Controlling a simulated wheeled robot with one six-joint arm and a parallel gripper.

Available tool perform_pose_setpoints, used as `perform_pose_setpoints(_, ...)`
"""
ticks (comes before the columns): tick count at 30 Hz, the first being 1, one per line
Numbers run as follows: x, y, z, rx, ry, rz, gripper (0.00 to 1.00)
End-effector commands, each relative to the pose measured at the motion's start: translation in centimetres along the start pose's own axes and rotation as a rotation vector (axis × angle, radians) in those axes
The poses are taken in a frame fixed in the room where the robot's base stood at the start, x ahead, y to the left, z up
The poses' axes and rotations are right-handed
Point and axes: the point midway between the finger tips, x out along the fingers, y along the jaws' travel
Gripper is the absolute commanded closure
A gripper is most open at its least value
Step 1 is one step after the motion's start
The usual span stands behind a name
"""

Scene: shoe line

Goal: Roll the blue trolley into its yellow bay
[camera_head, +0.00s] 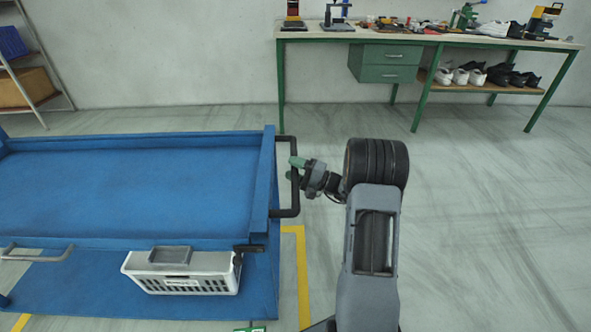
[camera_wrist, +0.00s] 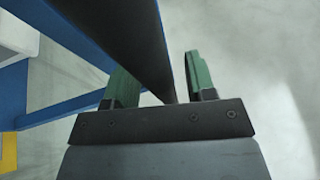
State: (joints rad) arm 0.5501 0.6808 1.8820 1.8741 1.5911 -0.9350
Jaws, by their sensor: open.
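The blue trolley (camera_head: 130,190) fills the left of the head view, with an empty upper tray and a lower shelf. Its black push handle (camera_head: 286,213) stands out from its right end. My gripper (camera_head: 294,170) is at this handle. In the wrist view the dark handle bar (camera_wrist: 140,40) runs between the two green fingers of my gripper (camera_wrist: 158,82), which are open around it. A yellow floor line (camera_head: 303,275) shows beside the trolley's right end, and a yellow patch (camera_wrist: 9,152) shows in the wrist view.
A white basket (camera_head: 185,275) is on the trolley's lower shelf. A workbench (camera_head: 430,40) with tools and shoes stands along the back wall. A shelf rack (camera_head: 40,85) stands at the back left. The floor (camera_head: 490,220) to the right is clear.

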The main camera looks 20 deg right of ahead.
Motion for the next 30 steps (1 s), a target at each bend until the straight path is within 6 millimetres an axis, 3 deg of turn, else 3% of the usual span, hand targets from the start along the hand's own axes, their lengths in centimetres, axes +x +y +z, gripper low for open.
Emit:
perform_pose_setpoints(7, -0.03, -0.02, -0.03, 0.000, 0.001, 0.000, 0.51)
perform_pose_setpoints(22, -0.07, -0.02, -0.05, 0.000, 0.001, 0.000, 0.99)
perform_pose_setpoints(30, -0.10, 0.00, -0.04, 0.000, 0.000, 0.000, 1.00)
